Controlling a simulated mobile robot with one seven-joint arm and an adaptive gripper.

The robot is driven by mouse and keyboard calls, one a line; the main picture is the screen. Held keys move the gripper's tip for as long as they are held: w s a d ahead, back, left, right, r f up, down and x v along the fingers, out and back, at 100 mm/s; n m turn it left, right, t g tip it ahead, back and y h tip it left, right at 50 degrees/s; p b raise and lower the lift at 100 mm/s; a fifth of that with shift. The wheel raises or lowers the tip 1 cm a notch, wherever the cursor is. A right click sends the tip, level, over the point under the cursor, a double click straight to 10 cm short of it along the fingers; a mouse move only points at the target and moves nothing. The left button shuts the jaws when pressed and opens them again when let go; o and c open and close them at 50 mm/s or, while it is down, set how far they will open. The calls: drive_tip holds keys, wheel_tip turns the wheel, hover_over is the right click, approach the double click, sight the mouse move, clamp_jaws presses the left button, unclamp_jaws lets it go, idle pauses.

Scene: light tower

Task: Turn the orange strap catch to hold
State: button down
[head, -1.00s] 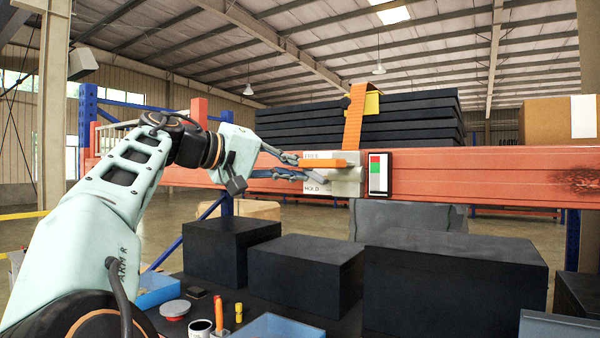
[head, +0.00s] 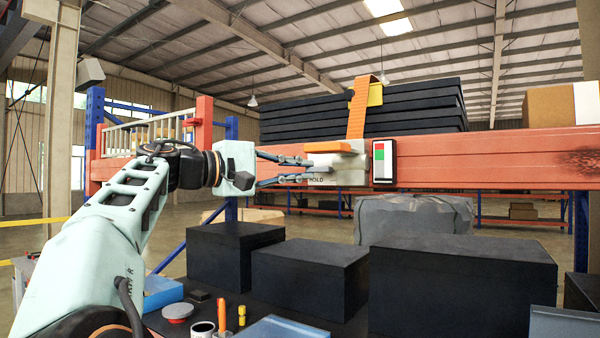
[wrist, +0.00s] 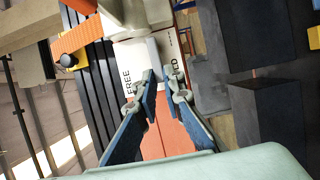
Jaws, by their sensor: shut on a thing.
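The orange strap catch (head: 328,146) shows as a short orange bar on a grey block (head: 349,168), fixed to the red beam (head: 450,157). It lies just above my upper fingertip in the head view. My gripper (head: 308,169) is at the left side of the block. In the wrist view my fingertips (wrist: 161,78) are close together at a grey part (wrist: 153,52) of the catch, between the words FREE (wrist: 127,83) and HOLD (wrist: 177,68). The exact contact is hard to see. The orange strap (head: 358,105) rises from behind the block over the black stack.
A panel (head: 382,160) with red above green is right of the catch. The black stacked slabs (head: 365,105) sit behind the beam. Below are black boxes (head: 310,272), a blue tray (head: 272,328) and small items such as an orange marker (head: 222,316).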

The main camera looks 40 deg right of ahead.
drive_tip(key=c, duration=2.3)
unclamp_jaws()
drive_tip(key=a, duration=1.2)
